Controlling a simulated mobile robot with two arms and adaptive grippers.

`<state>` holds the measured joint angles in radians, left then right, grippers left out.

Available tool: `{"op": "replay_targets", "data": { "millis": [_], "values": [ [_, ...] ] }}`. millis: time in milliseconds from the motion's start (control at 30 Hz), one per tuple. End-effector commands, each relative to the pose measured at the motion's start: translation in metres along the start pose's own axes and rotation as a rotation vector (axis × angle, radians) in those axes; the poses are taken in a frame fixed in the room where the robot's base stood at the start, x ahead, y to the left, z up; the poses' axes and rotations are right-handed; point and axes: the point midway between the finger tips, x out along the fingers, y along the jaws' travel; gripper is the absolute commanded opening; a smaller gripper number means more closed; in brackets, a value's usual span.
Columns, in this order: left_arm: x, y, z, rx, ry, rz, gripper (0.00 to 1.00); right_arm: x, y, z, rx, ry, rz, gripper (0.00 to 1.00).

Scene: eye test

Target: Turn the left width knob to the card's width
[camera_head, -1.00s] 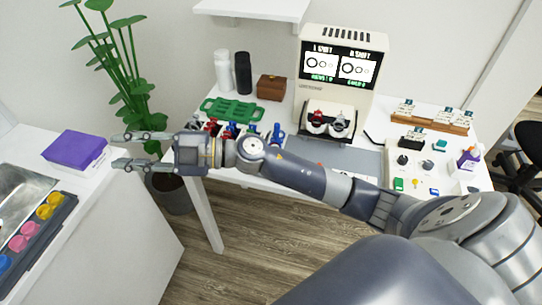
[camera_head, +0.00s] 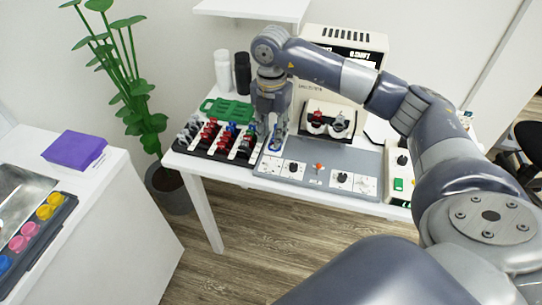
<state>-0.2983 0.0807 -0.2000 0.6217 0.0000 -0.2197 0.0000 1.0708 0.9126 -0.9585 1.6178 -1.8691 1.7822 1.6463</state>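My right gripper (camera_head: 275,143) points down at the left end of a grey panel (camera_head: 320,183) on the white table. Its fingers stand apart with a small blue item (camera_head: 277,136) between or behind them. I cannot tell whether they touch it. A black knob (camera_head: 293,167) sits on a white plate at the panel's left, and another black knob (camera_head: 341,177) sits on its right half. White marked plates flank them. Their markings are too small to read, and I cannot tell which plate is the card. My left gripper is out of view.
A black rack (camera_head: 205,153) with red, blue and grey-handled pieces stands left of the gripper. The cream screen unit (camera_head: 345,42) is partly hidden by my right arm. A control box (camera_head: 398,186) stands at the right.

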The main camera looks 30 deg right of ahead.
Motion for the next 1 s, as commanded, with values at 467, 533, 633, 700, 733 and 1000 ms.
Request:
{"op": "replay_targets", "data": {
  "millis": [467,533,633,700,733,1000],
  "values": [
    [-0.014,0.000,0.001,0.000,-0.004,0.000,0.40,0.083,0.000,-0.002,-0.003,0.005,-0.002,0.29],
    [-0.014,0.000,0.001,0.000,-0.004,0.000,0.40,0.089,0.000,-0.002,-0.004,0.005,0.000,0.29],
    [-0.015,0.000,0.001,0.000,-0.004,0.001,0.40,0.095,0.001,-0.002,-0.005,0.004,0.001,0.29],
    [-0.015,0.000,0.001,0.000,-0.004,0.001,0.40,0.097,0.001,-0.002,-0.005,0.003,0.002,0.29],
    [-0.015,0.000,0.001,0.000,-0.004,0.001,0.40,0.097,0.001,-0.002,-0.005,0.003,0.002,0.29],
    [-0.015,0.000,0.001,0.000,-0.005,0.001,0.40,0.097,0.001,-0.002,-0.005,0.004,0.002,0.11]
  ]
}}
